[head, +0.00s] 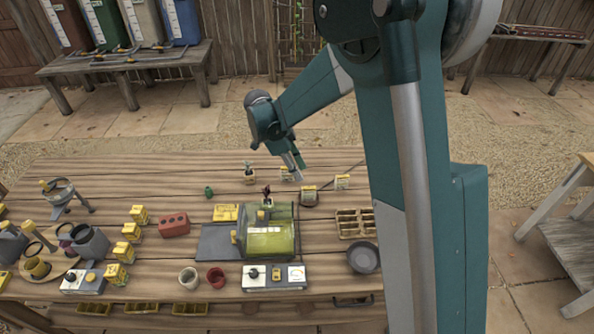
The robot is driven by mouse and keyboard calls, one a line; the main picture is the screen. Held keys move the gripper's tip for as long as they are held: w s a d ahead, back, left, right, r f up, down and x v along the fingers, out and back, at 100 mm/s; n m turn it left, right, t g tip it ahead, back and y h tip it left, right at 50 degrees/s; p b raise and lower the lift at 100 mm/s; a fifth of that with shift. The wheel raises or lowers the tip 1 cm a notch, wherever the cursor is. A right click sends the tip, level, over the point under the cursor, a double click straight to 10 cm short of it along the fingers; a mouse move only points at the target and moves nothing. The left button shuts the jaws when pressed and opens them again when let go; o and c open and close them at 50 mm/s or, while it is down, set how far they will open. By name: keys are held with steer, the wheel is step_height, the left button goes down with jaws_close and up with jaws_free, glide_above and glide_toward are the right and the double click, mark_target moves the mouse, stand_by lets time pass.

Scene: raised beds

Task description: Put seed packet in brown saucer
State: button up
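My gripper (296,168) is small in the head view, pointing down over the far middle of the wooden table. Its fingers are too small to tell open from shut. No brown saucer is clearly recognisable; a dark grey round dish (364,258) sits at the right.
The clear-covered box (268,240) stands mid-table, with a control panel (273,278) in front. A brown divided tray (355,223) is at right. Several yellow blocks, a red brick (174,224) and grey cans (90,243) crowd the left.

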steer(key=shift+r, duration=0.1)
steer(key=s+d+r+n+t+y, duration=0.1)
steer(key=s+d+r+n, duration=0.35)
steer(key=s+r, duration=0.3)
steer(key=s+d+r+n+t+y, duration=0.2)
steer(key=s+d+r+n, duration=0.2)
steer(key=s+d+r, duration=0.3)
steer(key=s+d+r+n+t, duration=0.1)
steer(key=s+d+n, duration=0.1)
steer(key=s, duration=0.4)
steer(key=s+d+r+n+t+y, duration=0.1)
steer(key=s+d+n, duration=0.1)
steer(key=s+n, duration=0.2)
steer(key=s+d+r+n+t, duration=0.2)
steer(key=s+n, duration=0.1)
steer(key=s, duration=0.6)
steer(key=shift+s, duration=0.35)
